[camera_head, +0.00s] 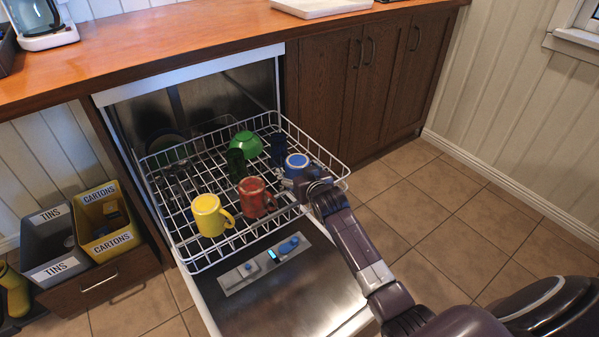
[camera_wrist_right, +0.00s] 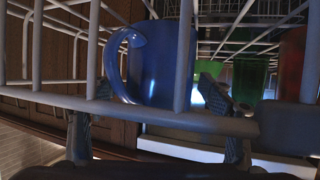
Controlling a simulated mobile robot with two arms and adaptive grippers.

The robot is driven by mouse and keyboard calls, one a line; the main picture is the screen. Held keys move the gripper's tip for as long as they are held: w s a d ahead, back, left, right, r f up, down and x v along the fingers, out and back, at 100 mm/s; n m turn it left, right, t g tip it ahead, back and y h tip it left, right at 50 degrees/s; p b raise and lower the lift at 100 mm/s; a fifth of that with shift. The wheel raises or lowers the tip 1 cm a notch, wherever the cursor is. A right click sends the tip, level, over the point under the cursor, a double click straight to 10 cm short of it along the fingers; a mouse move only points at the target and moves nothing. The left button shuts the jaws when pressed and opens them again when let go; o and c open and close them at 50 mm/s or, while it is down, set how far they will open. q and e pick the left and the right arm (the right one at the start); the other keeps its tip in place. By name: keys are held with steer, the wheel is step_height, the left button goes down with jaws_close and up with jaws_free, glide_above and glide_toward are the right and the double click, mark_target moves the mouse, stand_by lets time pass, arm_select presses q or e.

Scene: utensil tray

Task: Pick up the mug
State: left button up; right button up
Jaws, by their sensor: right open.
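The blue mug (camera_head: 297,164) stands bottom up at the right end of the pulled-out white dish rack (camera_head: 187,270). My right gripper (camera_head: 303,182) is beside it, at the rack's front right edge, and partly overlaps it in the head view. In the right wrist view the blue mug (camera_wrist_right: 160,68) shows behind white rack wires, its handle on the left. My open right gripper (camera_wrist_right: 155,112) has one dark finger on each side of the mug's lower part; contact cannot be told. A red mug (camera_head: 254,198) and a yellow mug (camera_head: 208,213) stand further left. My left gripper is out of view.
A green bowl (camera_head: 246,144) and dark green and dark blue cups sit further back in the rack. Rack wires run close to my right fingers. The dishwasher door (camera_head: 300,300) lies open below. Sorting bins (camera_head: 108,222) stand at left; tiled floor at right is clear.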

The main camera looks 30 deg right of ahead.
steer(key=shift+c, duration=0.3)
steer(key=c, duration=1.3)
steer(key=shift+c, duration=0.8)
steer(key=shift+r, duration=0.2)
